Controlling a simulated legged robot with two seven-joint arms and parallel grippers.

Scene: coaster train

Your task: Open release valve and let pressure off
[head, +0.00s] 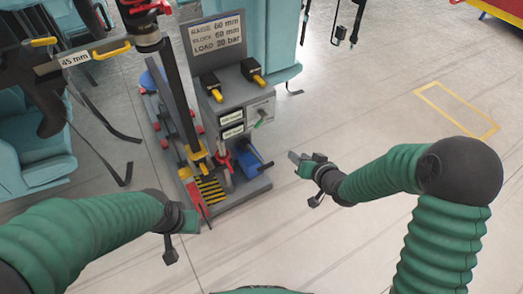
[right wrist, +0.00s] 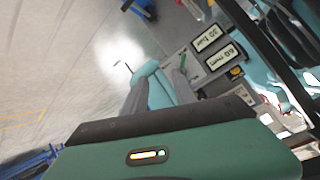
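The grey panel (head: 232,95) stands upright in the middle of the head view. A small green lever (head: 262,117) sits on a pale plate on its front; it also shows in the right wrist view (right wrist: 183,61). My right gripper (head: 298,163) is to the right of the panel and below the lever, apart from both. In the right wrist view its grey fingers (right wrist: 160,88) are spread, with a pale blue shape behind the gap. My left gripper (head: 190,220) is low, close to a red handle (head: 200,200); contact and finger opening are unclear.
A dark post (head: 178,95) rises left of the panel. Teal seats (head: 35,140) stand left. Floor at right is clear.

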